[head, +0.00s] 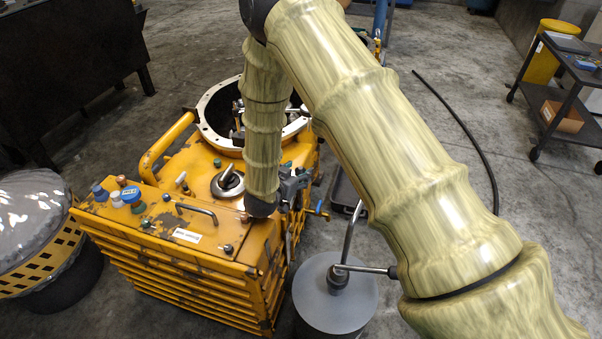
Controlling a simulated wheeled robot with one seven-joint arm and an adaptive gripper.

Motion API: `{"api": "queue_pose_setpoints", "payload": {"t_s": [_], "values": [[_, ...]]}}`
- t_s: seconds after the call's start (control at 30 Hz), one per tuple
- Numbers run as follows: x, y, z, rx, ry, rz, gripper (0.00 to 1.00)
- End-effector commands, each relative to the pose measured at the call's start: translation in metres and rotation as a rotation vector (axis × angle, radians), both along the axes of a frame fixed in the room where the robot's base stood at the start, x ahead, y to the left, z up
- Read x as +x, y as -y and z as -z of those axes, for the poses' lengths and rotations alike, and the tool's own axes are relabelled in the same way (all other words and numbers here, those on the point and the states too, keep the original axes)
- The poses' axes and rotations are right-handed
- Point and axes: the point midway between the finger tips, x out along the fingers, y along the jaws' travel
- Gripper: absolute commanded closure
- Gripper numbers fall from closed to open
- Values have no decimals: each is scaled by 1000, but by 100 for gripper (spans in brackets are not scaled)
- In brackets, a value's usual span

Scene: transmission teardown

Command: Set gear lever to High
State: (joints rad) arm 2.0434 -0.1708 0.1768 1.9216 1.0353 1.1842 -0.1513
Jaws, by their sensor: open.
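The yellow transmission housing (175,160) stands at the centre left, with a large round flanged opening on top. My arm reaches across the picture and down to the housing's right side. My gripper (297,186) is there, dark grey and small, partly hidden by my wrist. It is open, and I see nothing held in it. A small blue-ended handle (319,213) sticks out at the housing's right side, just below and right of my gripper. I cannot tell whether it is the gear lever. No High mark is readable, and I cannot tell whether the gripper touches anything.
A grey cylinder (335,290) with a bent metal rod stands right of the housing. A yellow-rimmed bin (40,250) is at the left, and a dark cart (560,100) at the right. A black cable (470,135) lies on the concrete floor. Floor around the cable is clear.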

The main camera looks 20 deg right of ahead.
Motion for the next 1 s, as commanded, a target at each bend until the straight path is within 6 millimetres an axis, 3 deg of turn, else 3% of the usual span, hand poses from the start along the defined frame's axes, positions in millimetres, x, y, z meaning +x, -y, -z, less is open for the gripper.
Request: {"api": "queue_pose_setpoints", "payload": {"t_s": [0.2,0.5,0.8,1.0], "values": [[16,15,10,-1,-1,2,45],[18,17,10,-1,-1,1,45],[18,17,10,-1,-1,1,100],[20,14,9,3,-6,-3,100]]}}
